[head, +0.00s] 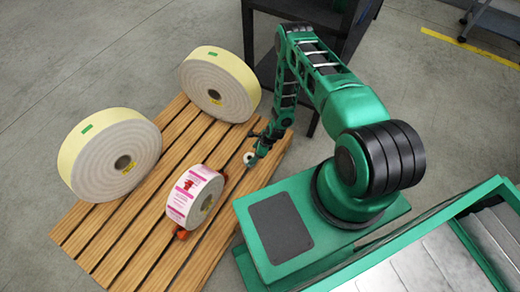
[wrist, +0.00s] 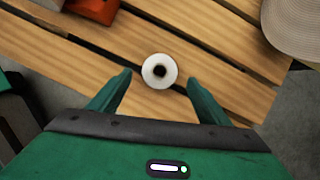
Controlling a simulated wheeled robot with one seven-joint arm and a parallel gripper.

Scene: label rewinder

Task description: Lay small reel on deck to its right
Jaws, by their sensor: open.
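The small reel (head: 249,158) is a little white ring with a dark centre hole. It shows face-on over the wooden slatted deck (head: 150,222), near the deck's right edge in the head view. In the wrist view the small reel (wrist: 159,71) appears between the tips of my gripper (wrist: 159,77), with a gap on each side. My gripper (head: 254,156) is open and low over the slats. I cannot tell how far the fingertips are above the wood.
Two large cream-rimmed reels (head: 115,160) (head: 212,80) stand upright on the deck's left and far parts. A pink-and-white label roll (head: 190,196) stands on orange supports (head: 180,234) left of my gripper. A dark table (head: 310,18) stands behind. Bare slats lie between them.

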